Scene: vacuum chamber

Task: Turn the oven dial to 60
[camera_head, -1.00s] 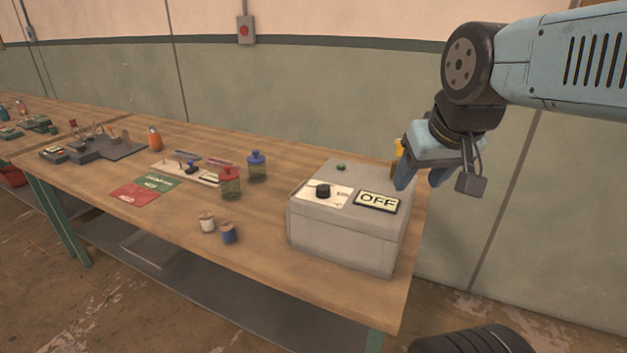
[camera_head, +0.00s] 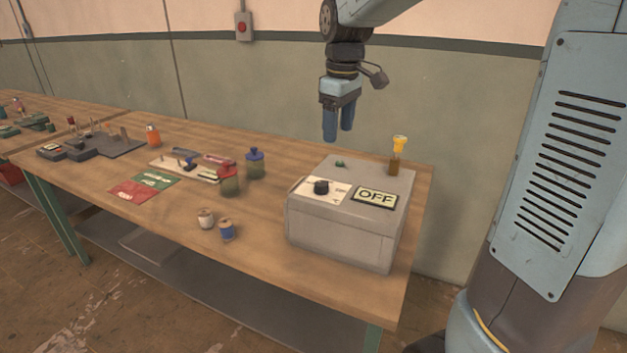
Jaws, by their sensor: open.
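The oven is a grey box (camera_head: 340,235) at the right end of the wooden table. Its sloped top carries a black round dial (camera_head: 321,187) on a white scale plate (camera_head: 337,196). The marks on the plate are too small to read. A display beside the dial reads OFF (camera_head: 375,198). A small green button (camera_head: 340,164) sits further back on the top. My gripper (camera_head: 338,138) points down, open and empty, in the air above the back of the box. It is clear of the dial.
Two spools (camera_head: 227,230) and red and blue-lidded jars (camera_head: 256,163) stand left of the box. A red wall button (camera_head: 242,27) is behind.

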